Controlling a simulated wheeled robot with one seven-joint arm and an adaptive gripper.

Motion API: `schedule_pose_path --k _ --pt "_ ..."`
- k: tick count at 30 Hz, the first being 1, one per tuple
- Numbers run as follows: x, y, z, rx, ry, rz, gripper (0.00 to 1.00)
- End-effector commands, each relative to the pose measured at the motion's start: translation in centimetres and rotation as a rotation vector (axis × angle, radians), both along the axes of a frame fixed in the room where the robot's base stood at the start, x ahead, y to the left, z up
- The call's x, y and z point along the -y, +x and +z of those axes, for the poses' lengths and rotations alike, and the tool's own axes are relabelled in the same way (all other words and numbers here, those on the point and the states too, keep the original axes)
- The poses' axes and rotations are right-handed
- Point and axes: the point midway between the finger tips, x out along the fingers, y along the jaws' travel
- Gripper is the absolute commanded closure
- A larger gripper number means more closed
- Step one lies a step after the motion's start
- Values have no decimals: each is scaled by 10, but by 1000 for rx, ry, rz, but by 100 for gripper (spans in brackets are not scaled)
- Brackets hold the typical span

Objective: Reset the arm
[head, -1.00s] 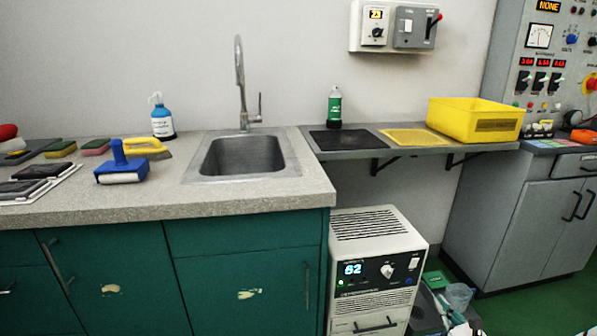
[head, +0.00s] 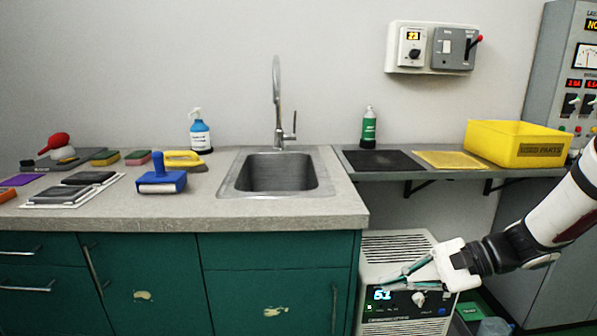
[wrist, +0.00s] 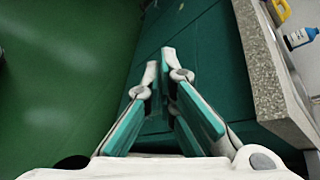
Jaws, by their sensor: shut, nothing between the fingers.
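My gripper (head: 388,281) is in the lower right of the head view, on my white and black arm that comes in from the right edge. Its fingertips are in front of the white machine (head: 395,246) with the lit number display, below the counter top. The wrist view shows the two teal-padded fingers (wrist: 160,62) close together at the tips, with nothing between them. Green floor and the green cabinet front lie beyond them.
The grey counter (head: 290,215) holds a sink (head: 275,172), a blue roller (head: 162,178), a spray bottle (head: 200,132) and several brushes and sponges. A wall shelf (head: 440,175) bears a yellow bin (head: 515,143) and a green bottle (head: 369,128). Open floor shows left in the wrist view.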

Motion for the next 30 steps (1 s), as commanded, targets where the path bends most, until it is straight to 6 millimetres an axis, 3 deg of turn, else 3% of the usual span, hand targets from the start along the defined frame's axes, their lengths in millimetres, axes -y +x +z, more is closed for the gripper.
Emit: schedule_pose_path --k 6,13,24,30 --pt "-37 -69 35 56 -226 251 100" --pt "-51 -144 58 123 -461 476 100" --pt "-31 -248 73 266 -838 743 100" --pt "-12 -281 74 334 -984 817 100"
